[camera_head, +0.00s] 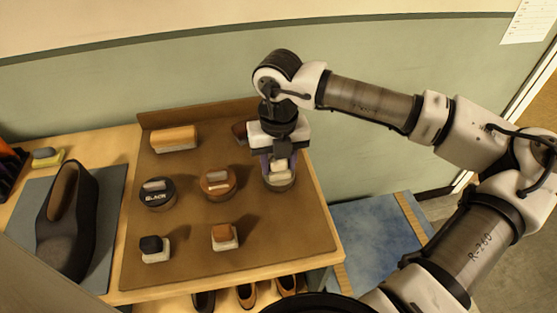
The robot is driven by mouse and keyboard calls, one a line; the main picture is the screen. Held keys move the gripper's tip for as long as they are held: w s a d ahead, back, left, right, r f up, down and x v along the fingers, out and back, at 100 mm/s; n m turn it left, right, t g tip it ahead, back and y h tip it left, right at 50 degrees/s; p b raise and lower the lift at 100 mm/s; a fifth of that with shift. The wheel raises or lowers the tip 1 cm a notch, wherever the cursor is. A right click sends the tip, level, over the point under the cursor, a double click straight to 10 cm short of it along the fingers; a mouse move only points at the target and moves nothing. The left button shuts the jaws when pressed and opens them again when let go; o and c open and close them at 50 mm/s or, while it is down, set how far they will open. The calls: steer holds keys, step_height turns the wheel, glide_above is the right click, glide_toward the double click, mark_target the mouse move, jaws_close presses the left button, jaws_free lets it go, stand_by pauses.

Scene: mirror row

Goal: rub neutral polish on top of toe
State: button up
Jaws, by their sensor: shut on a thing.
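A dark shoe (68,232) stands on a blue-grey mat (108,225) at the left, its toe toward the bottom of the picture. My gripper (279,157) points down at the right of a brown board (185,262). It is shut on a pale, cream-coloured applicator (280,174). The applicator is right over a round tin (279,186), and I cannot tell whether it touches the polish. The tin's label is not readable. A tin marked BLACK (158,198) and a brown tin (218,188) stand to the left of it.
A dark-topped applicator (152,247) and a brown-topped one (225,236) stand at the board's front. A brush (174,139) lies at the back left; another brown item (240,130) is partly hidden by my gripper. A yellow-and-grey sponge (48,157) lies behind the shoe.

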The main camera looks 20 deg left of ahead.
stand_by(0.3)
steer(key=shift+r+p, duration=1.4)
steer(key=shift+r, duration=2.05)
